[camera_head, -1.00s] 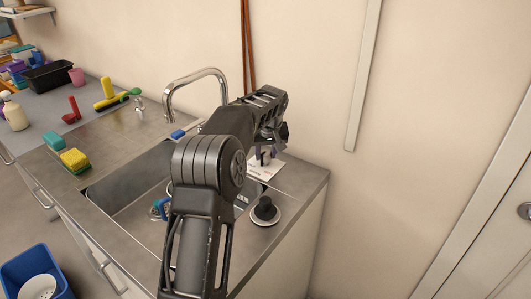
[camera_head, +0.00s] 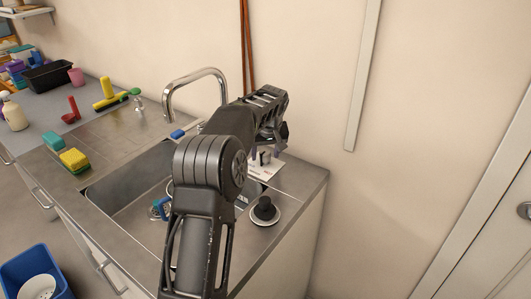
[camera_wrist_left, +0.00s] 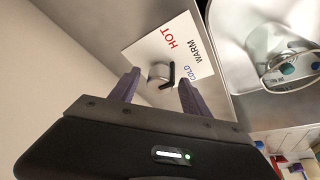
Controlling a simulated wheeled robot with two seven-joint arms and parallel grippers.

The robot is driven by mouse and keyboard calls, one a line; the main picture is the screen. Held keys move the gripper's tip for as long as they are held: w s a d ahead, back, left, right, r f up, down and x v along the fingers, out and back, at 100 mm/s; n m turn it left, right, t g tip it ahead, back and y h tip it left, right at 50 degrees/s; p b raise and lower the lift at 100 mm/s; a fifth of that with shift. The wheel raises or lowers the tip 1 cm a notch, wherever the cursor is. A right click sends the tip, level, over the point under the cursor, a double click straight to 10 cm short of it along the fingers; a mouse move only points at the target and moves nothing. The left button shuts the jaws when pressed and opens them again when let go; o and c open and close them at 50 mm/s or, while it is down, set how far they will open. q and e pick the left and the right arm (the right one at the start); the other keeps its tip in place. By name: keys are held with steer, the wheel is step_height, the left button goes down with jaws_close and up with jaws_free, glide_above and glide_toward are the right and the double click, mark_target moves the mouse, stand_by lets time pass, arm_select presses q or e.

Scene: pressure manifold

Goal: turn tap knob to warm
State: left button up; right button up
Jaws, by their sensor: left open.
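The tap knob (camera_wrist_left: 160,76) is a small metal knob with a black bar on its right side, on a white label plate (camera_wrist_left: 145,52). The plate reads HOT in red, WARM in black and COLD in blue. The black bar lies on the side near COLD; its exact pointing is hard to tell. My left gripper (camera_wrist_left: 158,80) is open, with one purple-grey finger on each side of the knob and visible gaps. In the head view, my left gripper (camera_head: 274,138) is above the plate (camera_head: 264,173), which my arm partly hides. My right gripper is out of view.
The steel sink (camera_head: 125,195) and curved faucet (camera_head: 197,75) lie left of the plate. A black plug (camera_head: 264,209) sits on the counter in front of it. Sponges (camera_head: 75,160) lie farther left. The wall (camera_head: 320,90) is close behind.

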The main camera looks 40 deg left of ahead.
arm_select(q)
steer(key=v, duration=0.8)
steer(key=shift+b, duration=0.45)
